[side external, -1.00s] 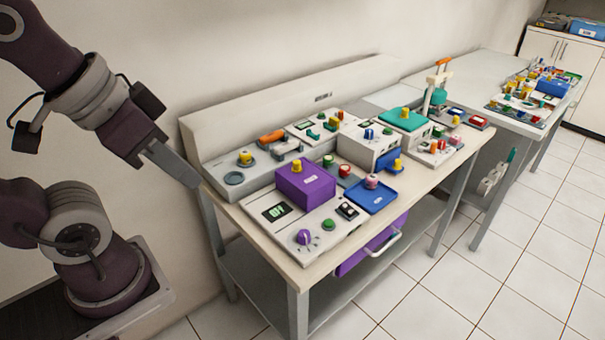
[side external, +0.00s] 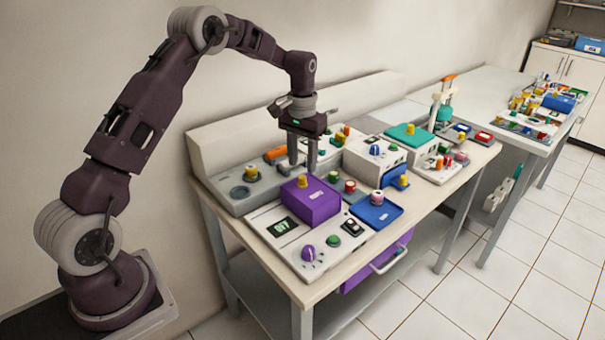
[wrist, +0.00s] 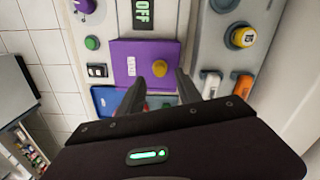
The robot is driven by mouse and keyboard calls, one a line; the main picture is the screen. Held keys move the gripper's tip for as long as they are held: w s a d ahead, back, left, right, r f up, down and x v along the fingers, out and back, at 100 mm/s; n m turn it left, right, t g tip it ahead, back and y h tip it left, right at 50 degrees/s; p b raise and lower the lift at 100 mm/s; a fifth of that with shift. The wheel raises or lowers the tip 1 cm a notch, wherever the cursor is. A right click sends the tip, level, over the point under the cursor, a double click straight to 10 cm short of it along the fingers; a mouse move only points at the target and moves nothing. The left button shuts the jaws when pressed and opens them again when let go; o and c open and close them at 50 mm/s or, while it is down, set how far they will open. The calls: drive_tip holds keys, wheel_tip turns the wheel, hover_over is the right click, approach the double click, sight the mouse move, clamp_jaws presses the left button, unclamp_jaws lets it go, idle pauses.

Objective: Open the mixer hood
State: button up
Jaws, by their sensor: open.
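The mixer hood looks to be the purple box-shaped cover (side external: 310,204) with a yellow knob (side external: 302,181) on top, on the front white panel. It sits down flat on the panel. My gripper (side external: 302,170) points down just above and behind the yellow knob, with its fingers apart and nothing between them. In the wrist view, the purple cover (wrist: 130,62) and its yellow knob (wrist: 160,68) lie just beyond my fingertips (wrist: 161,85). I cannot tell the exact height of the fingertips over the cover.
The panel has an OFF display (wrist: 142,12), a purple dial (side external: 308,252) and a green button (side external: 333,241). A blue tray (side external: 377,212) is at the cover's right. A grey unit with an orange handle (side external: 275,153) is behind. A white box (side external: 375,158) stands further right.

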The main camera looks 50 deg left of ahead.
sight(303, 177)
wheel_tip(303, 177, down, 5)
drive_tip(key=shift+r, duration=0.2)
clamp_jaws()
drive_tip(key=shift+r, duration=0.1)
idle(1.2)
